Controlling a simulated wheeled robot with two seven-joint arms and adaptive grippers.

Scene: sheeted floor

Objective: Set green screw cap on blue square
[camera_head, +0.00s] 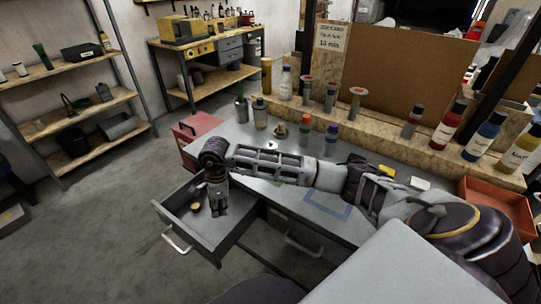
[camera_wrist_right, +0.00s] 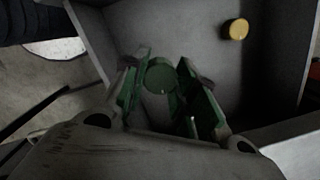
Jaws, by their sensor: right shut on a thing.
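My right gripper (camera_head: 217,211) reaches down into the open grey drawer (camera_head: 161,208). In the right wrist view its fingers (camera_wrist_right: 162,88) are shut on a round green screw cap (camera_wrist_right: 160,77), over the drawer floor. I cannot tell whether the cap touches the floor. In the head view the cap is hidden by the gripper. The blue square (camera_head: 327,213) is an outline on the grey tabletop, to the right of the drawer, with its upper part near my right arm. My left gripper is not in view.
A yellow cap (camera_wrist_right: 235,29) lies in the drawer beside my right gripper. The drawer walls surround the gripper. Several bottles, including a purple-capped one (camera_head: 331,140), stand on the table behind my arm. A red box (camera_head: 187,130) is at the table's left end.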

